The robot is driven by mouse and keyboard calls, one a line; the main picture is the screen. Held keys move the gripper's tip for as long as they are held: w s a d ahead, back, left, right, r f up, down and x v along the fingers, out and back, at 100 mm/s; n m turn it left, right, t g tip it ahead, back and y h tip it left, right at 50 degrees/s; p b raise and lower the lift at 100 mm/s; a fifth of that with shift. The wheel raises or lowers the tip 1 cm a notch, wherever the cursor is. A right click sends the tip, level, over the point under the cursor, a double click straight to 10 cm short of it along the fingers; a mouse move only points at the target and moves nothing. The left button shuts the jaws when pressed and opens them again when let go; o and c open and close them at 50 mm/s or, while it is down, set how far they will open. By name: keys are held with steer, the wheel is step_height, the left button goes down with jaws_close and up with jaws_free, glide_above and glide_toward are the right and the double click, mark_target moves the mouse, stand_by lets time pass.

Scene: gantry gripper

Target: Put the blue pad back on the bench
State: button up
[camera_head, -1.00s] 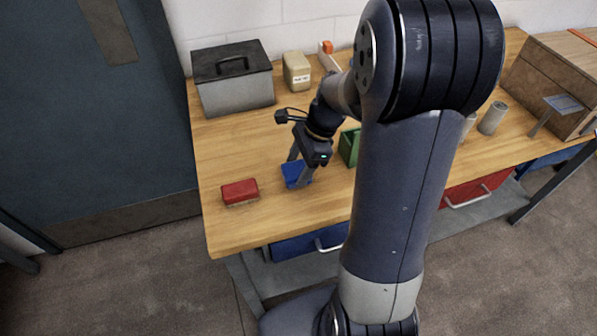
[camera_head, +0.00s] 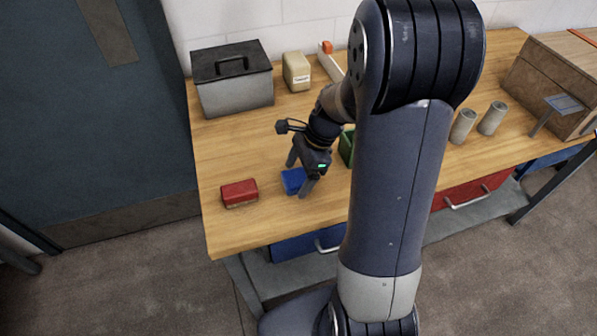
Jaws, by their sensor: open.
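The blue pad (camera_head: 292,181) lies on the wooden bench (camera_head: 235,145), near its front left part. My gripper (camera_head: 298,180) is over the pad with its fingers apart. One finger shows behind the pad and the other at its front right side. The gripper covers part of the pad, and I cannot tell whether a finger touches it.
A red block (camera_head: 240,193) lies left of the pad. A green bin (camera_head: 347,146), partly hidden by my arm, stands to the right. A grey toolbox (camera_head: 234,80) and a tan container (camera_head: 296,71) stand at the back. Two cans (camera_head: 491,118) are at the right.

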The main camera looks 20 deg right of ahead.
steer(key=shift+r, duration=0.1)
steer(key=v, duration=1.2)
